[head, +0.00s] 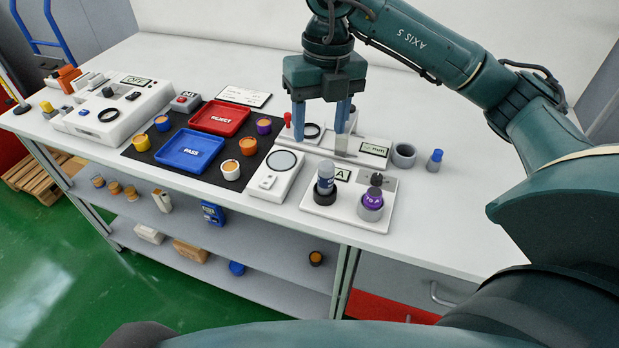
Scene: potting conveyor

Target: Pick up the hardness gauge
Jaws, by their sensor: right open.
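The likely hardness gauge (325,178) is a small grey-blue cylinder with a dark label, upright in a black ring on a white base plate (345,211). A small display marked "A" (342,174) and a purple-topped block (371,198) marked "70 A" are on the same plate. My right gripper (320,143) points down with its two blue fingers apart and nothing between them. In the picture it is just above and behind the gauge, over a white instrument with a "mm" display (374,149). Its exact height is unclear. My left gripper is not in view.
Further left are a blue PASS tray (190,151), a red REJECT tray (219,118) and small cups. A grey ring (403,155) and blue-topped cylinder (435,160) stand right. The bench's right end is clear.

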